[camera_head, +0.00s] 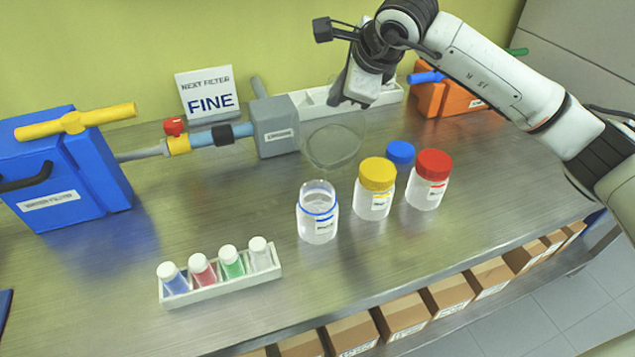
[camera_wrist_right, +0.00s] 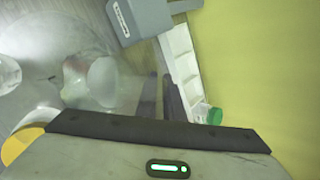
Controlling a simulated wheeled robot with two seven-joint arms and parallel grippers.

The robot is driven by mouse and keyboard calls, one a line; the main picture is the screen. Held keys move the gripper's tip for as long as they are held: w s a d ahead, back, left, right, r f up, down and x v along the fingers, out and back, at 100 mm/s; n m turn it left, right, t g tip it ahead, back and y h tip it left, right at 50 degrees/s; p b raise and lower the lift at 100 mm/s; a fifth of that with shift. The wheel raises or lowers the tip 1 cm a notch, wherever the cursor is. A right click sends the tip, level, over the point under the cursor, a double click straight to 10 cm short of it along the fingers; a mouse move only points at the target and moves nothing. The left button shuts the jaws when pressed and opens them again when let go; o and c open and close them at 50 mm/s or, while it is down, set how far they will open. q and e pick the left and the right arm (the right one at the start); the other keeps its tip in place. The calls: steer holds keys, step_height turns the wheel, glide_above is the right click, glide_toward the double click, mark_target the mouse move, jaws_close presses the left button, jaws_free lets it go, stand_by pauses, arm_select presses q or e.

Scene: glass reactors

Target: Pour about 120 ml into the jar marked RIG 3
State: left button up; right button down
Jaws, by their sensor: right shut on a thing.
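My right gripper (camera_head: 345,103) is shut on a clear glass vessel (camera_head: 333,147), held above the bench behind the jars. The vessel also fills the left of the right wrist view (camera_wrist_right: 85,75); its liquid level cannot be told. An open clear jar with a blue ring (camera_head: 317,225) stands upright in front of it. A yellow-lidded jar (camera_head: 376,175) and a red-lidded jar (camera_head: 433,165) stand to its right. A blue lid (camera_head: 400,150) shows behind them. The jar labels are too small to read, so I cannot tell which is RIG 3. My left gripper is not in view.
A white rack (camera_head: 222,290) with several coloured vials is at front left. A blue box (camera_head: 65,175) with a yellow handle and pipe, a grey block (camera_head: 275,125), a "FINE" sign (camera_head: 208,95) and an orange box (camera_head: 450,98) line the back.

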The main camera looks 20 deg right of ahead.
steer(key=shift+w+r, duration=0.15)
steer(key=shift+r, duration=0.25)
steer(key=shift+w+f+p, duration=0.1)
steer(key=shift+f+p, duration=0.05)
steer(key=shift+p, duration=0.2)
steer(key=shift+f, duration=0.1)
steer(key=shift+d+g, duration=0.1)
steer(key=shift+g, duration=0.2)
stand_by(0.9)
